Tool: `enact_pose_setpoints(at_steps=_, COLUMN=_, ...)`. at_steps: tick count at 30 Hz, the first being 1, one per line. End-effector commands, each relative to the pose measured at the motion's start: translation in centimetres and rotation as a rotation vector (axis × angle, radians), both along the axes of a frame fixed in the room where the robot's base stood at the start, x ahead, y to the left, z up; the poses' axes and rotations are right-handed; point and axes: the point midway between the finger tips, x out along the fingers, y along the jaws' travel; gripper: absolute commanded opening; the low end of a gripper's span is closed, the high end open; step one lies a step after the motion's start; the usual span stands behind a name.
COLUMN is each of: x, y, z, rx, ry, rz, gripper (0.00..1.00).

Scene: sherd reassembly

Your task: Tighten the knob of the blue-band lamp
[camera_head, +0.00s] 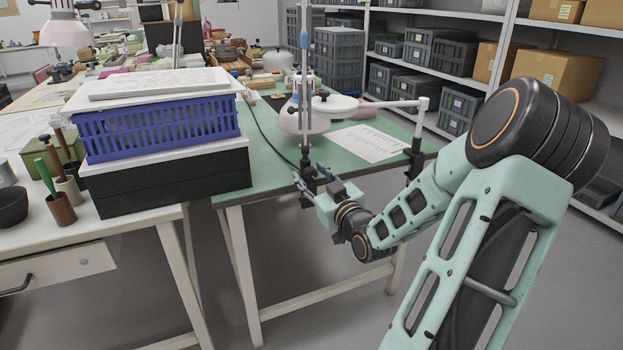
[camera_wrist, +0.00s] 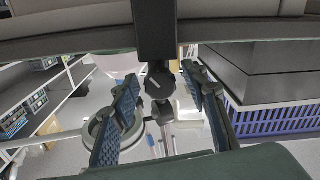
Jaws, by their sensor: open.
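A lamp's clamp post (camera_head: 308,160) stands at the front edge of the green table, and its pole rises out of the top of the head view. My gripper (camera_head: 308,174) is open at the clamp. In the wrist view its blue-padded fingers (camera_wrist: 160,78) stand on either side of the knob, with visible gaps; I cannot tell whether the knob lies fully between the pads.
A second clamp (camera_head: 412,150) holds a white jointed arm to the right. A blue crate (camera_head: 158,128) rests on black boxes (camera_head: 168,180) to the left. A paper sheet (camera_head: 368,143) lies on the green table (camera_head: 270,172). Shelves with grey bins stand behind.

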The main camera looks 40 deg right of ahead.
Motion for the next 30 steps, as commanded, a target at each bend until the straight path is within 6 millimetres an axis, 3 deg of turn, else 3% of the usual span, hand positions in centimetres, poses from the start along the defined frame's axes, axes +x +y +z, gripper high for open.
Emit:
enact_pose_setpoints(at_steps=7, x=0.09, y=-0.02, z=-0.01, rx=0.000, ry=0.001, rz=0.000, gripper=0.41)
enact_pose_setpoints(at_steps=19, x=0.05, y=-0.02, z=-0.04, rx=0.000, ry=0.001, rz=0.000, gripper=0.00)
enact_pose_setpoints(at_steps=30, x=0.09, y=0.09, z=0.27, rx=0.211, ry=-0.047, rz=0.001, gripper=0.00)
